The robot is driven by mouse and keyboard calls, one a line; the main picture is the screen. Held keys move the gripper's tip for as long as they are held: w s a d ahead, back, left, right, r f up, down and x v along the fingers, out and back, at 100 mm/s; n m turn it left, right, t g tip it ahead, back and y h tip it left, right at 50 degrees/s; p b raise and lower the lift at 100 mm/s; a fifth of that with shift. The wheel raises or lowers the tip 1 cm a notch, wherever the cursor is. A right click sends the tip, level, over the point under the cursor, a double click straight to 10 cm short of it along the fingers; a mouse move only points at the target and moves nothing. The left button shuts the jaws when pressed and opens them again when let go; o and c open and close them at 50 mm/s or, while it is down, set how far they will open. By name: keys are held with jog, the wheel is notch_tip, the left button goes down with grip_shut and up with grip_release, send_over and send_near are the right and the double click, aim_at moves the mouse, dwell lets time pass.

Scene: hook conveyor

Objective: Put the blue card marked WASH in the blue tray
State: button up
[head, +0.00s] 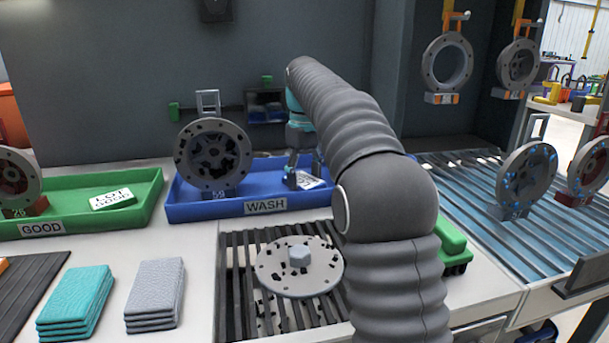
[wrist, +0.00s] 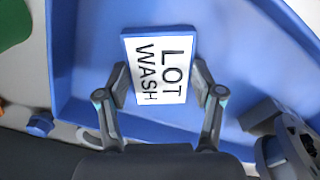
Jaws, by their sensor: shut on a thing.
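The WASH card (wrist: 160,68) has a white face reading LOT WASH and a blue edge. My gripper (wrist: 162,84) is shut on it, one finger at each side. In the head view my gripper (head: 303,180) is low over the right part of the blue tray (head: 228,208), which has a WASH label on its front. The card (head: 309,181) shows there beside the fingers, partly hidden by them and my arm. The blue tray floor (wrist: 85,60) lies around the card in the wrist view. I cannot tell whether the card touches the floor.
A grey flanged wheel part (head: 213,154) stands in the blue tray, left of my gripper. The green GOOD tray (head: 145,205) at left holds a LOT GOOD card (head: 112,199). A round plate (head: 298,266) lies on the slatted rack in front. Cloth stacks (head: 76,298) lie front left.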

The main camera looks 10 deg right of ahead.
aim_at(305, 180)
dwell(0.3)
jog(key=o, duration=1.1)
jog(key=shift+o, duration=0.4)
jog(key=shift+r, duration=3.5)
jog(key=shift+s, duration=0.1)
